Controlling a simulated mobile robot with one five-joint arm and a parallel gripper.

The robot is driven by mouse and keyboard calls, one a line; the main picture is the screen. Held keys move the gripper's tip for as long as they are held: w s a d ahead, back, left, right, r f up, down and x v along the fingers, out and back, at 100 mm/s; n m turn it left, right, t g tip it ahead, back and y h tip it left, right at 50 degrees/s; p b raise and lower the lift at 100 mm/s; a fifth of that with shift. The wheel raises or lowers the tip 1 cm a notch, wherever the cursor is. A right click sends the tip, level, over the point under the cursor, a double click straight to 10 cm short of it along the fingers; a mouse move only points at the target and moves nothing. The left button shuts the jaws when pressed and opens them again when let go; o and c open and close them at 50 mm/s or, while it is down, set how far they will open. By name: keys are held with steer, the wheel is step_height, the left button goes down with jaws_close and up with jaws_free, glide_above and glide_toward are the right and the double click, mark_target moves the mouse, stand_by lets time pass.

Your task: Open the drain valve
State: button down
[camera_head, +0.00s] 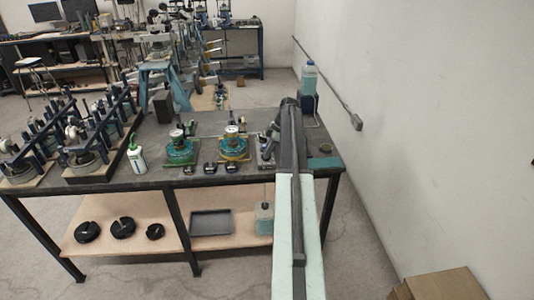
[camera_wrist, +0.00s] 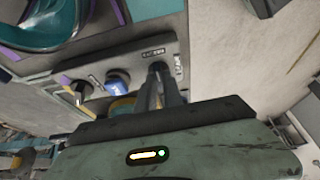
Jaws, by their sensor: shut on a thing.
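My gripper (camera_wrist: 160,72) reaches over a grey panel (camera_wrist: 182,50) in the wrist view. Its dark fingers are close together by a small label, shut on what seems to be the drain valve's lever, itself mostly hidden between them. A blue-topped knob (camera_wrist: 117,86) and a dark knob with a pale pointer (camera_wrist: 82,91) stand beside it to the left. In the head view the small panel (camera_head: 266,153) lies on the bench's right part. My arm hides my gripper and the valve there.
The dark bench (camera_head: 110,183) also carries two round teal-and-metal devices (camera_head: 182,151) (camera_head: 233,148) and a white-green bottle (camera_head: 136,156). A clear bottle of blue liquid (camera_head: 309,79) stands behind my arm. A wall is at right.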

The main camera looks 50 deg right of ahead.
steer(key=shift+m, duration=0.3)
steer(key=m+t+h, duration=0.1)
steer(key=m, duration=0.2)
steer(key=shift+s+a+m, duration=0.1)
steer(key=shift+a+m, duration=0.05)
steer(key=shift+m, duration=0.15)
steer(key=m+h, duration=0.1)
steer(key=m, duration=0.2)
steer(key=shift+a+m+t+h, duration=0.1)
steer(key=shift+m+t+h, duration=0.2)
steer(key=shift+t, duration=0.1)
steer(key=m, duration=0.2)
steer(key=m+h, duration=0.1)
steer(key=m, duration=0.1)
steer(key=shift+a+h, duration=0.1)
steer(key=shift+h, duration=0.2)
steer(key=shift+m+h, duration=0.5)
steer(key=shift+m, duration=1)
steer(key=c, duration=1.5)
jaws_free()
